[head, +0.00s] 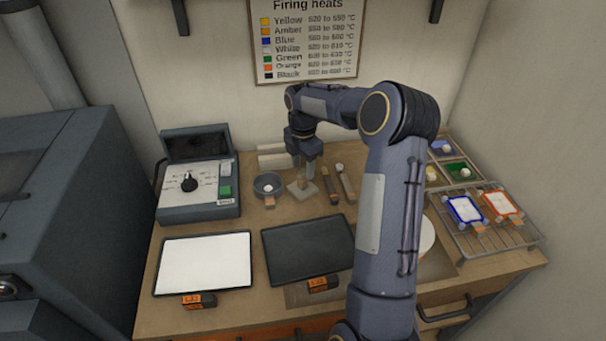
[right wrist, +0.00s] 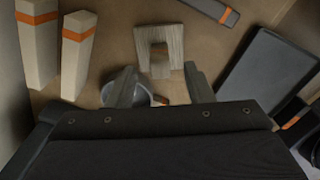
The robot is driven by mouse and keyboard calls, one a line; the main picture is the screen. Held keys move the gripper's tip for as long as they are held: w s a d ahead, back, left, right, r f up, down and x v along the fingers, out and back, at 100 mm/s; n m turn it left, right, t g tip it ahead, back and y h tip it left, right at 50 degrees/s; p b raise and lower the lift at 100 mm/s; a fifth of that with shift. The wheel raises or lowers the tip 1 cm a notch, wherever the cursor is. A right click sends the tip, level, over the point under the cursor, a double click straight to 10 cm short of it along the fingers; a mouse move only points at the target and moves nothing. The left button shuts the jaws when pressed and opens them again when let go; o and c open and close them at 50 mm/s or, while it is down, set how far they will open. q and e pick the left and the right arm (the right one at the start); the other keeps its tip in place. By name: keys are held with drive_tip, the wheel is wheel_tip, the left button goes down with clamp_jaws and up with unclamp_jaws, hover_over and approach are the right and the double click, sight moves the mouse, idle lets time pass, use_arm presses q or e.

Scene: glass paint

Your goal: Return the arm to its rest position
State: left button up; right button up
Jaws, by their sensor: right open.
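My right arm (head: 388,220) rises from the bottom edge in the head view and bends over the bench toward the back wall. My right gripper (head: 306,168) points down over a small pale notched block (head: 299,190). In the right wrist view the right gripper (right wrist: 162,88) is open, with a finger on each side and nothing held. The notched block (right wrist: 158,45) lies ahead of the fingertips there. I cannot tell whether the gripper touches it. A small grey bowl (head: 265,183) stands just left of the gripper. My left gripper is not in view.
A control box (head: 198,190) stands at the left. A white panel (head: 203,263) and black panel (head: 305,248) lie in front. Two slim tools (head: 346,183) lie right of the gripper. A wire rack (head: 500,240) holds framed pieces at right. A grey kiln-like cabinet (head: 60,200) fills the left.

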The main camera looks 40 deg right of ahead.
wheel_tip(320, 180, up, 4)
drive_tip(key=shift+f, duration=0.1)
drive_tip(key=shift+s+a+r, duration=0.1)
drive_tip(key=shift+a+r, duration=0.05)
drive_tip(key=shift+r, duration=0.2)
drive_tip(key=s+a+r+m+t+y, duration=0.1)
drive_tip(key=s+a+r+m+t, duration=0.2)
drive_tip(key=s+a+r+m, duration=0.75)
drive_tip(key=s+a+f+m+t+y, duration=0.1)
drive_tip(key=s+a+f+m, duration=0.2)
drive_tip(key=s+a, duration=0.3)
drive_tip(key=s+a+f+m+t+y, duration=0.1)
drive_tip(key=s+a+f+m, duration=0.2)
drive_tip(key=s+a+m, duration=0.3)
drive_tip(key=s, duration=0.5)
drive_tip(key=shift+f+t+y, duration=0.15)
drive_tip(key=shift+t+y, duration=0.15)
drive_tip(key=shift+y, duration=0.1)
